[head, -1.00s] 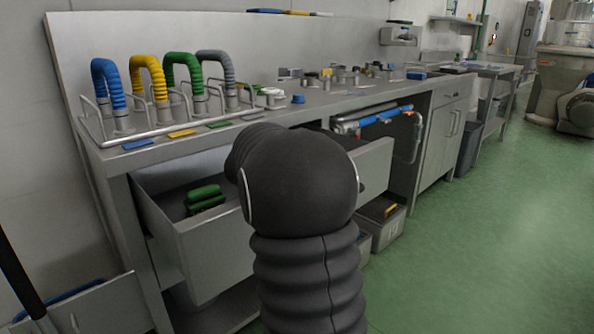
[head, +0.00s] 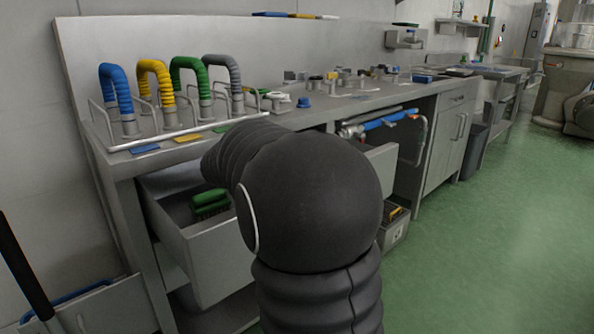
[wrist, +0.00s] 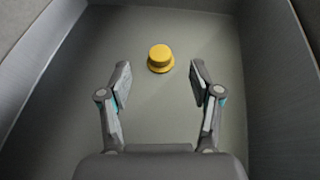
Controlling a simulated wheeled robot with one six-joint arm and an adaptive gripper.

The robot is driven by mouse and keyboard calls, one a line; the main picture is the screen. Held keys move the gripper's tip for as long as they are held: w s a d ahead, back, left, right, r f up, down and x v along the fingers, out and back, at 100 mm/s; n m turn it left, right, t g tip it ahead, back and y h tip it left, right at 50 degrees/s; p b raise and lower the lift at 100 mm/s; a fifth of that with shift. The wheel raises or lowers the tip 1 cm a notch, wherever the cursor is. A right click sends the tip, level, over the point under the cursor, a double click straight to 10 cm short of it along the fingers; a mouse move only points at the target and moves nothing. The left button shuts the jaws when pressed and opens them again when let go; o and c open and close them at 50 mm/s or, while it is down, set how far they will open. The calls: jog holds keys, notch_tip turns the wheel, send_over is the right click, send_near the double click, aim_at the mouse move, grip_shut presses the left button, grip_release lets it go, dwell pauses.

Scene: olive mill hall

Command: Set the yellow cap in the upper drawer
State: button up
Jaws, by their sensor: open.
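The yellow cap (wrist: 160,58) lies on a flat grey floor between grey side walls in the wrist view, which looks like the inside of a drawer. It is round with a wider rim at its base. My gripper (wrist: 161,82) is open, with one finger to each side and the cap just beyond the fingertips, touching neither. The upper drawer (head: 220,262) stands pulled out below the bench in the head view, with a green brush (head: 210,203) in its left part. My arm hides the rest of the drawer, the gripper and the cap in that view.
The steel bench (head: 345,108) carries a rack of blue, yellow, green and grey hoses (head: 158,88) and several small fittings. A blue cap (head: 304,102) stands near the hoses. A grey bin (head: 394,228) stands right of my arm. Green floor (head: 510,240) is free at right.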

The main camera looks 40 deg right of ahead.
jog(key=shift+v, duration=2.2)
jog(key=shift+s, duration=0.1)
